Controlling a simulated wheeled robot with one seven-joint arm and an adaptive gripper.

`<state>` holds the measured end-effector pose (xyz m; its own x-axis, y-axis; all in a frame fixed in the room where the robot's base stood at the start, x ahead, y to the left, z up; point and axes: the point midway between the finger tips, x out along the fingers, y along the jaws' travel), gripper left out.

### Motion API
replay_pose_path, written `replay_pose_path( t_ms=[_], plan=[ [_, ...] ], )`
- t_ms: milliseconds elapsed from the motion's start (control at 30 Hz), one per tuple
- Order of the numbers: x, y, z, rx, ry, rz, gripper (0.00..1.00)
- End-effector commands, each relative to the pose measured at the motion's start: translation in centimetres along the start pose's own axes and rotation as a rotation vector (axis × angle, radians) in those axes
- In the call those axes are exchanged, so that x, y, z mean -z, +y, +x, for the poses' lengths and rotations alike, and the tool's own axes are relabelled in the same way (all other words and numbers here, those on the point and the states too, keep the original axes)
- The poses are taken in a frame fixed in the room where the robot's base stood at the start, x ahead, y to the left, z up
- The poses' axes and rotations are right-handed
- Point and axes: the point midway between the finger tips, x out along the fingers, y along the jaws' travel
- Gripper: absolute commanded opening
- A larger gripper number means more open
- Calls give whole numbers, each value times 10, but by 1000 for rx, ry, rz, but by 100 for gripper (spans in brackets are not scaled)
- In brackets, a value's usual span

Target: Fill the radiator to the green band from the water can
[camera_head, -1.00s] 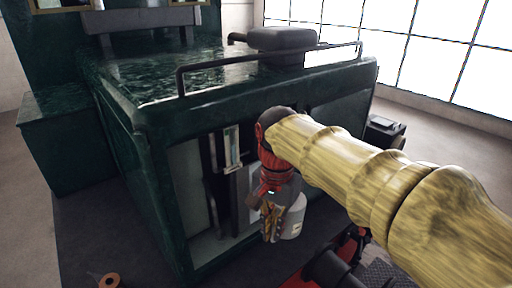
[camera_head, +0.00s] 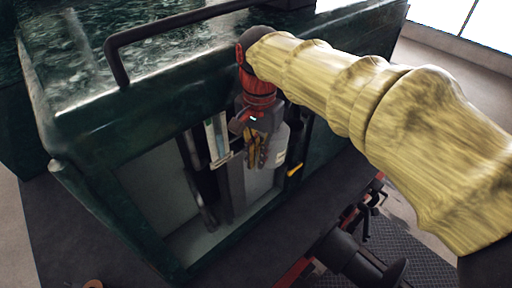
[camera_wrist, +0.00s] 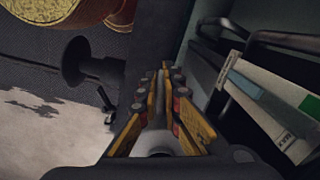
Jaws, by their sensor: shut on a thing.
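My gripper (camera_head: 256,158) is in front of the open side of the dark green engine casing, fingers pointing down. It is shut on the water can (camera_head: 279,155), a pale grey can with a small label, partly hidden behind the fingers. In the wrist view my gripper's yellow fingers (camera_wrist: 162,95) close on a dark grey part between them; most of the can is hidden there. An upright gauge (camera_head: 216,138) stands left of my gripper. In the wrist view the pale gauge strip (camera_wrist: 268,118) carries a green band (camera_wrist: 252,92).
The green casing (camera_head: 75,125) has a black rail (camera_head: 190,22) along its top edge. Dark pipes stand inside the open bay, left of the can. A yellow-tipped part (camera_head: 295,170) is to its right. Black and red machinery (camera_head: 350,255) is low in front.

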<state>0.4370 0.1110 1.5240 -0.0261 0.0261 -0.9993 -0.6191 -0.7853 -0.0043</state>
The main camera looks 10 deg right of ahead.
Motion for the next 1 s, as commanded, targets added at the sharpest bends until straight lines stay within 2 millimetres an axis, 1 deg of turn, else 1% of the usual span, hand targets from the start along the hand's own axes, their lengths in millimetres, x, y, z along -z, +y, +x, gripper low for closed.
replay_pose_path(
  t_ms=[67,200,300,767,867,1000],
  plan=[
    [0,0,1,7,-54,5,0],
    [-6,0,11,25,-210,8,0],
    [-6,-1,-1,34,-258,4,0],
    [-5,-1,-38,65,-498,3,0],
    [-2,0,-43,71,-546,4,0],
    [2,0,-55,81,-612,2,0]
  ],
)
